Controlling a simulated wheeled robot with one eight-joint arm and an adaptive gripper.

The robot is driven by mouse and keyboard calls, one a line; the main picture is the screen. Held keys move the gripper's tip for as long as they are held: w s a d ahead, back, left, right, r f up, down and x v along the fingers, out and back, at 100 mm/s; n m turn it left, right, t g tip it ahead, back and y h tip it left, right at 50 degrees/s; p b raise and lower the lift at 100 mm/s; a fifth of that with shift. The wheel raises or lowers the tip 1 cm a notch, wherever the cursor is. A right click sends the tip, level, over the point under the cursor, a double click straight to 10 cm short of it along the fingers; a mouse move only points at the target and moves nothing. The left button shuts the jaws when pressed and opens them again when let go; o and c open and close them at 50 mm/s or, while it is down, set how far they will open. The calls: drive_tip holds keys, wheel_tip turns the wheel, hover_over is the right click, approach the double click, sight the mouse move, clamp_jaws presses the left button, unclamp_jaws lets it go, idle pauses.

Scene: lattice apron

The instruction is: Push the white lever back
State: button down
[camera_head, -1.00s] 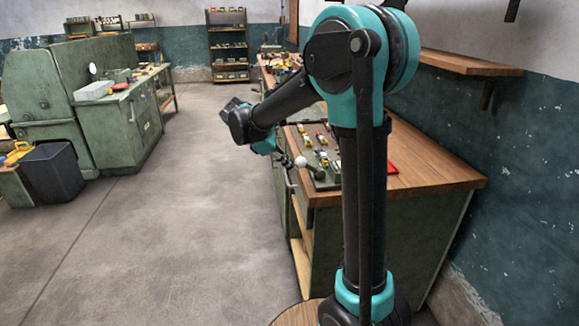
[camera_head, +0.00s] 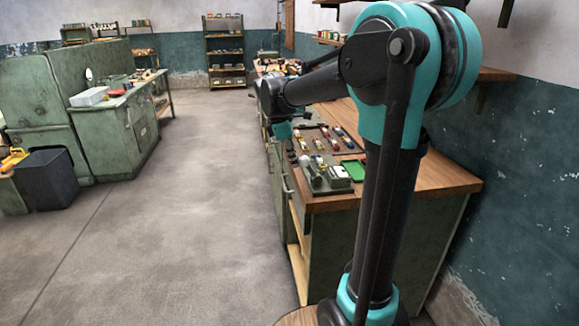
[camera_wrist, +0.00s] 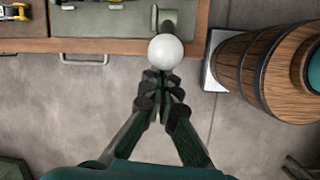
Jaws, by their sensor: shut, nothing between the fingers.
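The white lever shows as a white ball knob (camera_wrist: 166,51) on a dark rod, at the front edge of the bench in the wrist view. In the head view the knob (camera_head: 304,160) stands at the front left of a grey-green fixture (camera_head: 330,180). My gripper (camera_wrist: 160,76) is shut and empty, its fingertips just below the knob in the wrist picture. I cannot tell whether they touch it. In the head view my wrist is above and left of the knob, and the fingers are hard to make out.
The fixture sits on a wooden-topped bench (camera_head: 425,185). A green tray (camera_head: 354,170) lies beside it, with several small coloured parts (camera_head: 325,140) behind. A handle (camera_wrist: 84,62) juts from the bench front. The floor (camera_head: 190,240) left of the bench is clear.

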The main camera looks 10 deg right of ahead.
drive_tip(key=d+r+y, duration=0.1)
drive_tip(key=y, duration=0.1)
drive_tip(key=d+r+y, duration=0.1)
drive_tip(key=d, duration=0.1)
drive_tip(key=d+y, duration=0.1)
drive_tip(key=y, duration=0.1)
drive_tip(key=shift+d+r+y, duration=0.3)
drive_tip(key=shift+d+r, duration=0.1)
drive_tip(key=shift+d+r+y, duration=0.15)
drive_tip(key=shift+d+y, duration=0.55)
drive_tip(key=shift+y, duration=0.1)
drive_tip(key=shift+d+r, duration=0.1)
drive_tip(key=shift+d, duration=0.95)
drive_tip(key=shift+d, duration=0.2)
drive_tip(key=a, duration=0.3)
drive_tip(key=w+a+r, duration=0.1)
drive_tip(key=shift+a, duration=0.25)
drive_tip(key=d+v, duration=0.2)
drive_tip(key=v, duration=0.7)
drive_tip(key=shift+s+d, duration=0.1)
drive_tip(key=shift+d, duration=0.05)
